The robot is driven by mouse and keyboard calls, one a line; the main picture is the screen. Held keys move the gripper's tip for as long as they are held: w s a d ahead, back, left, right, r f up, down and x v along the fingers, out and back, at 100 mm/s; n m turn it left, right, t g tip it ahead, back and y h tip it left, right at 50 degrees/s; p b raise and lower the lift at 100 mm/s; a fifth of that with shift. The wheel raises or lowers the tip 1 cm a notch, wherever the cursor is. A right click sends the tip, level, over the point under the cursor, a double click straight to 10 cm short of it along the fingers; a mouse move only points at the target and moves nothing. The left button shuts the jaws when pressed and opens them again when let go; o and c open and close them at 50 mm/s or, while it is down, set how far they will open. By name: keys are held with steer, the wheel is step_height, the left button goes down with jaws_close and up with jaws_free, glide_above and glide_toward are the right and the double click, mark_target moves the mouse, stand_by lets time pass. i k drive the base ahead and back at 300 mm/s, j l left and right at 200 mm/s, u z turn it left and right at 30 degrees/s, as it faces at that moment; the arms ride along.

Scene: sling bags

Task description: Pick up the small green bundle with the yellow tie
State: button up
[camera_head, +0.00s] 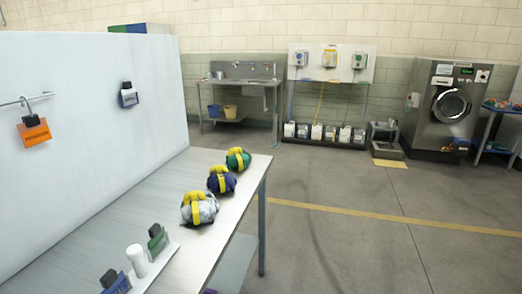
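A small green bundle with a yellow tie (237,160) sits near the far end of the metal table (130,205), close to its right edge. A blue-purple bundle with a yellow tie (221,181) sits just nearer than it. A grey-white bundle with a yellow tie (199,209) sits nearer still. The three stand in a row along the table's right side. My gripper is not in view.
A white panel (80,110) rises along the table's left side, with an orange tag (34,133) hanging from it. A white bottle (136,260) and clips stand on a near strip. Open floor (350,240) lies right of the table; a washing machine (447,105) stands behind.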

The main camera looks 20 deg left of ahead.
mark_target(237, 158)
steer(key=i+j+z, duration=0.1)
steer(key=i+z, duration=0.25)
steer(key=i, duration=0.95)
steer(key=i+l+u, duration=0.1)
steer(key=i+u, duration=0.25)
steer(key=i+l+u, duration=0.35)
steer(key=i+u, duration=0.25)
steer(key=u, duration=0.15)
steer(key=i+l+u, duration=0.2)
steer(key=u, duration=0.2)
steer(key=i+l+u, duration=0.2)
steer(key=u, duration=0.2)
steer(key=i+l+u, duration=0.2)
steer(key=u, duration=0.2)
steer(key=i+l+u, duration=0.1)
steer(key=l+u, duration=0.35)
